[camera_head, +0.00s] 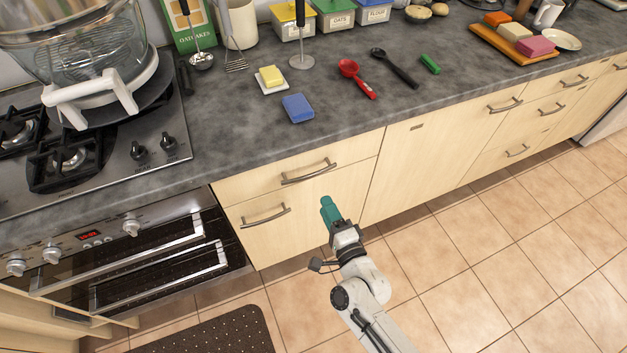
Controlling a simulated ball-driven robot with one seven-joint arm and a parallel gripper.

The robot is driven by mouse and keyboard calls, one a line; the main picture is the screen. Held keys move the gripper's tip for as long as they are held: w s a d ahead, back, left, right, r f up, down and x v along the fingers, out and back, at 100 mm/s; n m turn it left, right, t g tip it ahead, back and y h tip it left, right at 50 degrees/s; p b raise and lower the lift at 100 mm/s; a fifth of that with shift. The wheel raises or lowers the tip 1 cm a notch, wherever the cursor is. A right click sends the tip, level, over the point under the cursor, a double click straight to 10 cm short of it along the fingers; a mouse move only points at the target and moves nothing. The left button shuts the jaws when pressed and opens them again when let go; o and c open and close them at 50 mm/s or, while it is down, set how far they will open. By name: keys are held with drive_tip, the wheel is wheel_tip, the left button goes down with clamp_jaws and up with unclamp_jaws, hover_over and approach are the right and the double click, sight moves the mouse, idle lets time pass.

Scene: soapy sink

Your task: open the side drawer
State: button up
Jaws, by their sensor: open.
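A pale wood drawer front (240,187) with a curved metal handle (309,172) sits under the counter, right of the oven, and looks closed. Below it is a second wood front (290,238) with a similar handle (265,216), also closed. More closed fronts with handles (505,106) run to the right; I cannot tell which is the side drawer. My gripper (328,202), with teal fingers, is open and empty. In the picture it lies below and right of the upper handle, apart from both near handles. The gap between its fingers is hard to see.
The counter edge (345,138) overhangs the fronts. The oven (150,260) is at the left, with a dark mat (215,335) on the floor. The tiled floor (470,270) to the right is clear. A blue sponge (298,108) and red spoon (355,78) lie on the counter.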

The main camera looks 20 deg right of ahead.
sight(310, 177)
drive_tip(key=w+b, duration=0.1)
drive_tip(key=w, duration=0.8)
drive_tip(key=shift+w, duration=0.2)
drive_tip(key=shift+c, duration=0.3)
clamp_jaws()
